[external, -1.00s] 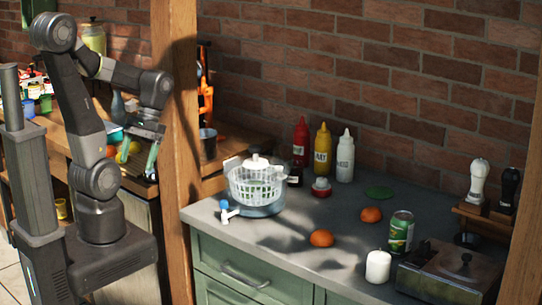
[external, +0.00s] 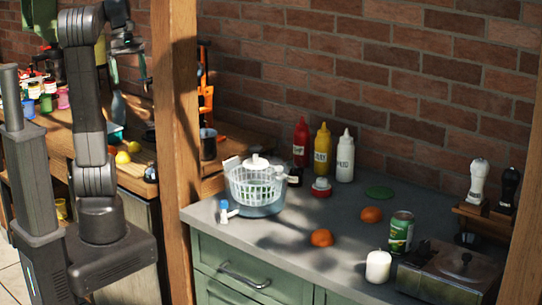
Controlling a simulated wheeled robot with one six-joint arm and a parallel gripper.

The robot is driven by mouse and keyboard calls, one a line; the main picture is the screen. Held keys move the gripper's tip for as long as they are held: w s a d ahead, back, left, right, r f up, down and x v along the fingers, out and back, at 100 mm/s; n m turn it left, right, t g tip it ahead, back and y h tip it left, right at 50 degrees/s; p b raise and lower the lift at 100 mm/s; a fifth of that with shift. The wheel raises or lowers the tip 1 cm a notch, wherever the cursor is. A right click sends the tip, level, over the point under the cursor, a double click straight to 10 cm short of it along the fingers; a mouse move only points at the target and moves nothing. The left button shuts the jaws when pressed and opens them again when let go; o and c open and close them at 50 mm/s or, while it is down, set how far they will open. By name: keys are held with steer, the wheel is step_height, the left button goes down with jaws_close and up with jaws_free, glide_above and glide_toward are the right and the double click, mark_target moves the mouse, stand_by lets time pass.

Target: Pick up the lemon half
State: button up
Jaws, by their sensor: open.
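Two small yellow fruits lie on the wooden table at the left: a front yellow fruit (external: 122,157) and a back yellow fruit (external: 134,147). They are too small to tell which is a lemon half. My gripper (external: 129,80) is open and empty, well above the wooden table (external: 175,152) and above these fruits, with its fingers pointing down. My arm hides part of the table to their left.
A blue-green bowl (external: 115,132) is behind the fruits, and coloured jars (external: 46,103) stand further left. A wooden post (external: 174,110) rises to the right of my arm. The grey counter beyond it holds a salad spinner (external: 257,188), bottles and two orange fruits.

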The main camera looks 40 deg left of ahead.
steer(key=w+a+f+m+y+b, duration=0.1)
steer(key=w+a+f+m+b, duration=0.1)
steer(key=w+a+f+m, duration=0.3)
steer(key=w+a+f+m+y+b, duration=0.1)
steer(key=a+f+m+b, duration=0.15)
steer(key=a+f, duration=0.4)
steer(key=m+y+b, duration=0.2)
steer(key=m, duration=0.6)
glide_above(122, 153)
step_height(122, 153, down, 9)
steer(key=shift+n+t, duration=0.25)
steer(key=shift+t, duration=0.15)
steer(key=f, duration=0.9)
steer(key=f+p, duration=0.1)
steer(key=f, duration=0.3)
steer(key=shift+w+a+f, duration=0.2)
steer(key=shift+w+f, duration=0.05)
steer(key=shift+f, duration=0.15)
steer(key=c, duration=1)
steer(key=shift+c, duration=0.2)
